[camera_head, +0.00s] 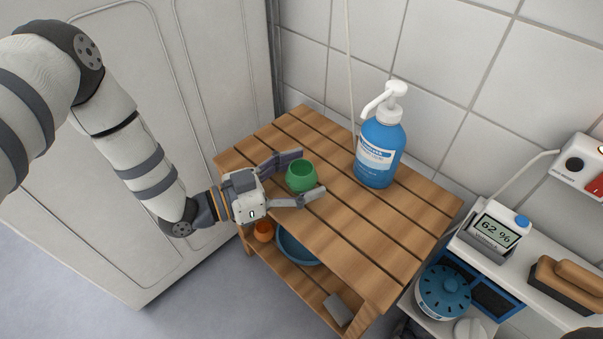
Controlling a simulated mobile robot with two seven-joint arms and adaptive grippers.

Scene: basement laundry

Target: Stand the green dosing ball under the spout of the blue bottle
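The green dosing ball (301,177) stands on the slatted wooden table, left of the blue bottle. The blue bottle (378,153) stands upright near the table's back edge, against the tiled wall. Its white pump spout (375,103) points left and toward the front. My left gripper (307,174) is at the table's left side, its fingers spread on either side of the dosing ball. A gap shows between the ball and at least the near finger. My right gripper is not in view.
The wooden table (400,237) is bare in front of and right of the bottle. A blue bowl (297,246) and an orange cup (263,231) sit on its lower shelf. A white shelf at right holds a humidity meter (493,232) and a brush (567,283). A cord hangs behind the table.

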